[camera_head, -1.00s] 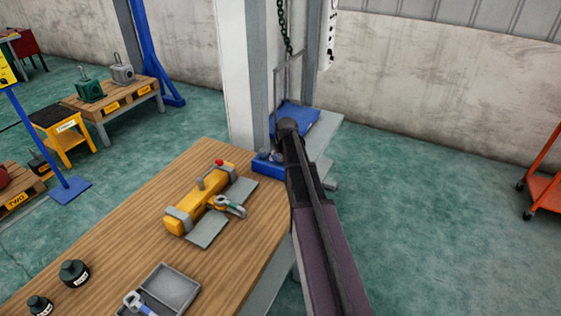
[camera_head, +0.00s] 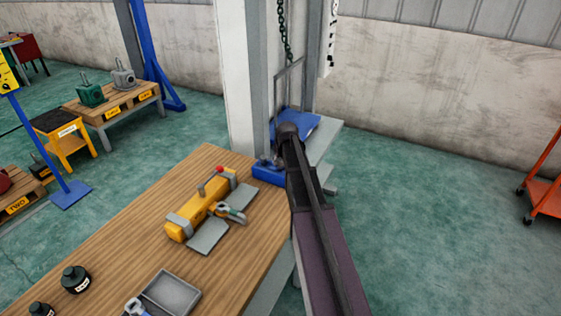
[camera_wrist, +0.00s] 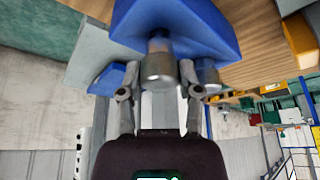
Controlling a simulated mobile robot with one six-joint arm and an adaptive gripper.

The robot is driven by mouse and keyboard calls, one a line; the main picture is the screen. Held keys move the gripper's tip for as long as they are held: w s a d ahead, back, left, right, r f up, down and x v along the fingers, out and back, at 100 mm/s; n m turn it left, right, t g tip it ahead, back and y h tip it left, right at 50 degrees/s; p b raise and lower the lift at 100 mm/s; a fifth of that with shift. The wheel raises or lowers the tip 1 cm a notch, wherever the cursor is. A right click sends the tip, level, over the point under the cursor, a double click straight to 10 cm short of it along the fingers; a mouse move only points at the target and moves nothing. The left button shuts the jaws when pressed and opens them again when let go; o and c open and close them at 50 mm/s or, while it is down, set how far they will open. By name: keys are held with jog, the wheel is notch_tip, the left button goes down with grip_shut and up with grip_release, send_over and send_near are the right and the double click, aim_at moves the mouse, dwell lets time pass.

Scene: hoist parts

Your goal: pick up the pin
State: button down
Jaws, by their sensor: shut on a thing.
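A grey metal pin (camera_wrist: 158,68) with a round end stands out of a blue block (camera_wrist: 195,28) in the wrist view. My gripper (camera_wrist: 155,75) has one finger on each side of this pin and is shut on it. The pin still appears to be at the block, and its far end is hidden in or behind it. A second grey cylinder (camera_wrist: 207,76) is beside it, outside the right finger. In the head view the blue block (camera_head: 268,173) is at the table's far right corner, and my arm hides most of the gripper.
A yellow hoist body (camera_head: 200,212) with a shackle (camera_head: 232,214) lies on the wooden table (camera_head: 130,240). A grey tray (camera_head: 172,292) and dark weights (camera_head: 75,279) are nearer. A pillar (camera_head: 243,80) and hanging chain (camera_head: 284,35) stand close behind the block.

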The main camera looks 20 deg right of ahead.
jog(key=shift+r+p, duration=4.1)
jog(key=shift+r, duration=0.3)
jog(key=shift+s, duration=0.1)
